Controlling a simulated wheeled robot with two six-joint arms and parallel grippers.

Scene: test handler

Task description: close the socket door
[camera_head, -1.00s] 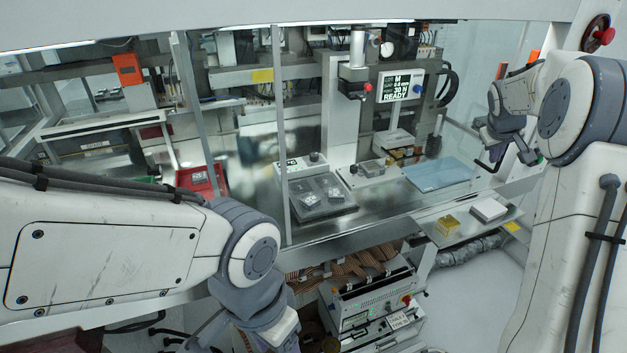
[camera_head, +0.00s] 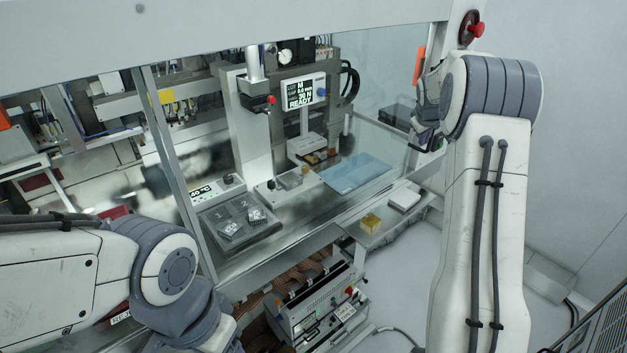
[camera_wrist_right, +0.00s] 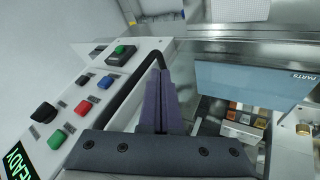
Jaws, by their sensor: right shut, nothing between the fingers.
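My right gripper (camera_head: 432,138) is at the right end of the machine bay in the head view, small and partly hidden by its wrist. In the right wrist view its dark purple fingers (camera_wrist_right: 160,105) are together and empty, beside a button panel. A small metal fixture with gold-coloured parts (camera_head: 318,157) stands below the READY screen. It seems to be the light unit with copper pieces (camera_wrist_right: 240,120) in the wrist view. I cannot make out the socket door or whether it is open. My left arm enters at lower left; its fingers are out of frame.
The button panel (camera_wrist_right: 78,110) lies close to my right fingers. A blue mat (camera_head: 355,172) lies on the bench. A heated plate (camera_head: 205,212) with trays is left of it. A gold block (camera_head: 371,221) and a white block (camera_head: 403,200) sit on the front shelf. A glass partition (camera_head: 395,150) stands right.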

